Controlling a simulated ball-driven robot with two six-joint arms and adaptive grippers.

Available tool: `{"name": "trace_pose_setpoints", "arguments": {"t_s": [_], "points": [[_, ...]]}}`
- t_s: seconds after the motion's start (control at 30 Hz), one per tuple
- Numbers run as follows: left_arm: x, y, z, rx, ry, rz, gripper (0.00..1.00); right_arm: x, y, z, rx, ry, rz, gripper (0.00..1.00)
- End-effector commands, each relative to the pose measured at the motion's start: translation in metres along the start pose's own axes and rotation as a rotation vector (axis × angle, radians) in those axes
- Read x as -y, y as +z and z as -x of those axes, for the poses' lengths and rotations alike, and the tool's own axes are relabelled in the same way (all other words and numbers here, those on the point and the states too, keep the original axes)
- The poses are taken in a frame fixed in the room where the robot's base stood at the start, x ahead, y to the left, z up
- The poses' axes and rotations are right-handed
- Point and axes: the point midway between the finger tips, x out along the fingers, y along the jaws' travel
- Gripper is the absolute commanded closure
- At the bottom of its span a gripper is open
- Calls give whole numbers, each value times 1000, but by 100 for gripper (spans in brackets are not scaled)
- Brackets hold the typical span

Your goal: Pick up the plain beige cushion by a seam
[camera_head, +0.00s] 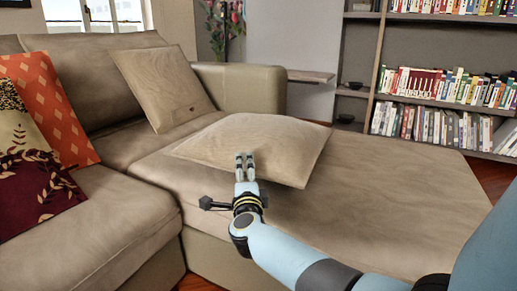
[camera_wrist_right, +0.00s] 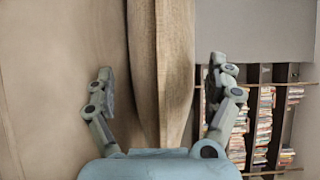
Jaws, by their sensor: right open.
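The plain beige cushion (camera_head: 262,145) lies flat on the seat of the beige sofa (camera_head: 360,205) in the head view. My right gripper (camera_head: 245,162) is at its near edge and covers a small part of it. In the right wrist view the cushion (camera_wrist_right: 161,60) stands edge-on between the two open fingers of my right gripper (camera_wrist_right: 160,90), its seam running down the middle. A gap shows between each finger and the cushion. My left gripper is not in view.
A second beige cushion (camera_head: 162,82) leans on the sofa's back. An orange patterned cushion (camera_head: 58,105) and a dark red leaf-patterned cushion (camera_head: 30,180) are at the left. A bookshelf (camera_head: 440,100) stands behind. The sofa seat to the right is clear.

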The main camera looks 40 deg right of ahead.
Motion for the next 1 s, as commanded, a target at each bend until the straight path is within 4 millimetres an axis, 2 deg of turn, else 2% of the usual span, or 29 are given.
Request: {"name": "trace_pose_setpoints", "arguments": {"t_s": [0.3,0.4,0.6,1.0], "points": [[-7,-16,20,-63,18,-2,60,0,7,-44,1,0,4,12],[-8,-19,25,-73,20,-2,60,2,7,-51,1,0,2,12],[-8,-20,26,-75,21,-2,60,4,7,-51,1,-1,1,12],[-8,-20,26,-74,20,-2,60,4,7,-51,1,-1,1,63]]}}
